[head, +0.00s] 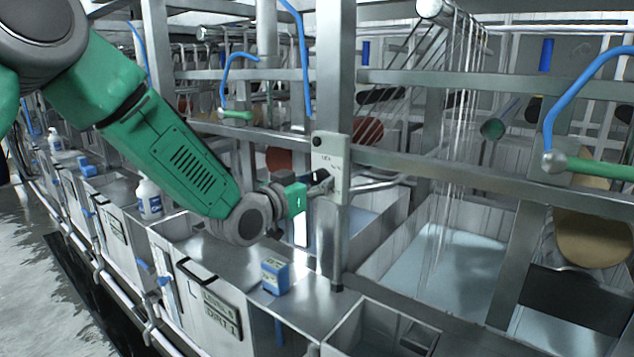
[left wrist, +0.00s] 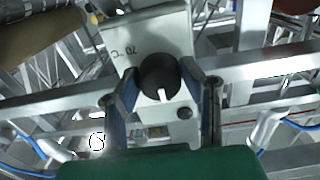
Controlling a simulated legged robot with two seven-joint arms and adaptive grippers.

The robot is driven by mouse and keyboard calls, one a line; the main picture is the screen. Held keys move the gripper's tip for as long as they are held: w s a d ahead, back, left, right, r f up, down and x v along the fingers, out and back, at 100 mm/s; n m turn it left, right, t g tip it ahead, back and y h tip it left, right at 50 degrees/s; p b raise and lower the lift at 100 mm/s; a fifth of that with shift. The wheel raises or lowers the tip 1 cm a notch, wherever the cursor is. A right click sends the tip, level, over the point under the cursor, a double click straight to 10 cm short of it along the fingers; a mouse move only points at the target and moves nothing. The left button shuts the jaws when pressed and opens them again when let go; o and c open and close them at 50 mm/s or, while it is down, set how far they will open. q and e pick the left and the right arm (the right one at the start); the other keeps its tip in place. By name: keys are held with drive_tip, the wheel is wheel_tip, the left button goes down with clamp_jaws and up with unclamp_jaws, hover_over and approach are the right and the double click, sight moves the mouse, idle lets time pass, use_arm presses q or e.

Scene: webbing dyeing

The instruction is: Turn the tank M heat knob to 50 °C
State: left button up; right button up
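The black round heat knob (left wrist: 159,75) shows in the left wrist view on a light metal plate (left wrist: 150,32), with its white pointer mark toward the bottom of the picture. Upside-down lettering on the plate seems to read 70 °C. My left gripper (left wrist: 168,84) has its two blue-padded fingers apart, one on each side of the knob; a gap shows on the right, and contact on the left is unclear. In the head view my left gripper (head: 322,186) is at the plate (head: 331,160) on a steel post, and the knob is hidden there. My right gripper is in neither view.
Steel rails (head: 470,172) and the upright post (head: 333,70) surround the plate. Open tanks of pale liquid (head: 440,265) lie below. A small blue box (head: 276,276) stands on the tank ledge, and a white bottle (head: 148,197) stands farther left. Blue hoses (head: 590,80) hang nearby.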

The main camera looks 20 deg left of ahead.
use_arm(q)
drive_tip(key=m+b, duration=0.5)
drive_tip(key=shift+f+m, duration=0.15)
drive_tip(key=shift+m, duration=0.25)
drive_tip(key=m+b, duration=0.5)
drive_tip(key=m, duration=0.1)
idle(0.4)
drive_tip(key=o, duration=1.2)
drive_tip(key=shift+c, duration=0.2)
